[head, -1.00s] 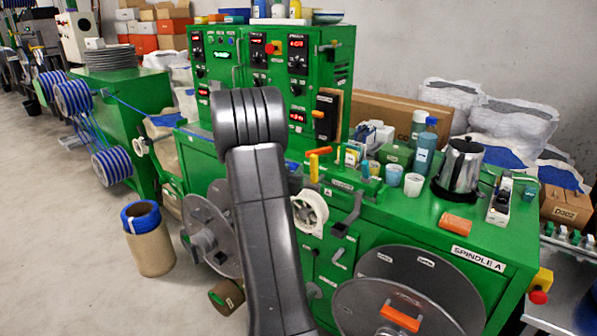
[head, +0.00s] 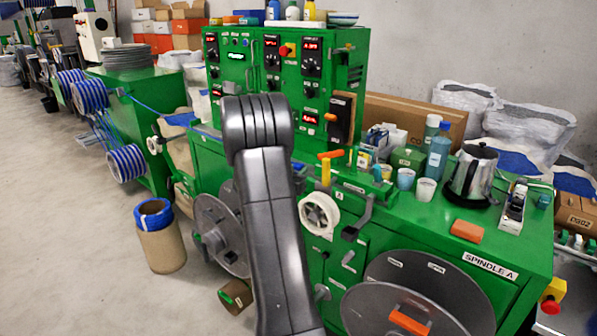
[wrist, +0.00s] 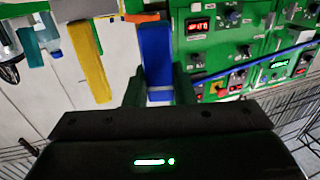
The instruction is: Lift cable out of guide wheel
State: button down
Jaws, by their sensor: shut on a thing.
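In the head view my arm hides the gripper. There the cable (head: 150,106) runs from the left-hand green machine toward the main bench, then passes out of sight behind my arm. The white guide wheel (head: 319,212) is on the bench front, just right of my arm. I see no cable on its visible face, but its left edge is close to my arm. I cannot make out the wheel in the wrist view.
A yellow post (head: 326,172) with an orange lever (head: 331,154) stands above the wheel. Cups, bottles and a metal pot (head: 472,172) crowd the bench top. Large grey reels (head: 440,285) are in front. A cardboard drum (head: 160,245) stands on otherwise open floor at left.

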jog(key=s+a+f, duration=0.1)
jog(key=s+a, duration=0.1)
jog(key=a, duration=0.3)
jog(key=shift+s+a, duration=0.3)
jog(key=shift+s, duration=0.05)
dwell(0.6)
